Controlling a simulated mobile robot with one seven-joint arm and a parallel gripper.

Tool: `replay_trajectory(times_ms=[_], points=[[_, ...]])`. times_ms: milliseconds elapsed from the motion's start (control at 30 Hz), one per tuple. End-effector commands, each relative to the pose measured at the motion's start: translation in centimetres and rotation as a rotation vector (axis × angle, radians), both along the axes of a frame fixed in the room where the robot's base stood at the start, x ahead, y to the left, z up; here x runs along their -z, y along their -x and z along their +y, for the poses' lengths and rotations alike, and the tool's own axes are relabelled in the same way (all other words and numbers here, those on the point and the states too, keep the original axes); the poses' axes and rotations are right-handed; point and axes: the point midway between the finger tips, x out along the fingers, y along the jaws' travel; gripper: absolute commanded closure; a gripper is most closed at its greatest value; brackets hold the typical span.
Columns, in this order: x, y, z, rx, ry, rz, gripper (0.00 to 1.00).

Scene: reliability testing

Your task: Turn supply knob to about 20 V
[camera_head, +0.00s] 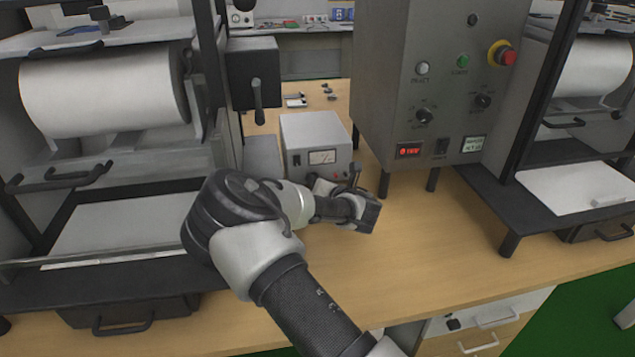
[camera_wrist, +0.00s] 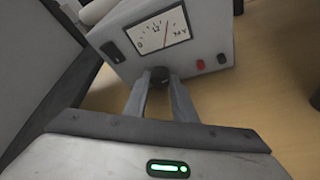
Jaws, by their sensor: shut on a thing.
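The power supply is a small grey box (camera_head: 316,134) on the wooden table, with an analog meter (camera_head: 322,157) on its front. In the wrist view the meter (camera_wrist: 157,33) shows a scale from 0 to about 30 V, its thin needle leaning slightly right of upright. The dark supply knob (camera_wrist: 158,73) is low on the front panel, between the fingertips. My gripper (camera_wrist: 158,80) is shut on the knob, with one finger on either side. In the head view my wrist hides the knob.
A switch (camera_wrist: 111,52) sits left of the meter; a red terminal (camera_wrist: 200,64) and a dark one (camera_wrist: 222,59) sit right of the knob. A tall grey control cabinet (camera_head: 440,90) stands close on the right, a black-framed machine (camera_head: 105,110) on the left. Table space in front is clear.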

Motion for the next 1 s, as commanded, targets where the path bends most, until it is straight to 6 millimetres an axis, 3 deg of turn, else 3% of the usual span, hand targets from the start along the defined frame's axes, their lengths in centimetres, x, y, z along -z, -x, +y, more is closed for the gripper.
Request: replay_trajectory(times_ms=[400, 433, 533, 833, 1000], points=[[0.0, 0.0, 0.1, -0.001, -0.006, 0.002, 0.98], [0.0, 0.0, 0.1, -0.001, -0.006, 0.002, 0.71], [0.0, 0.0, 0.0, -0.001, -0.006, 0.002, 0.58], [-0.1, 0.1, -0.1, 0.000, -0.006, 0.001, 0.58], [-0.8, 1.7, -0.8, 0.001, -0.006, 0.002, 0.58]])
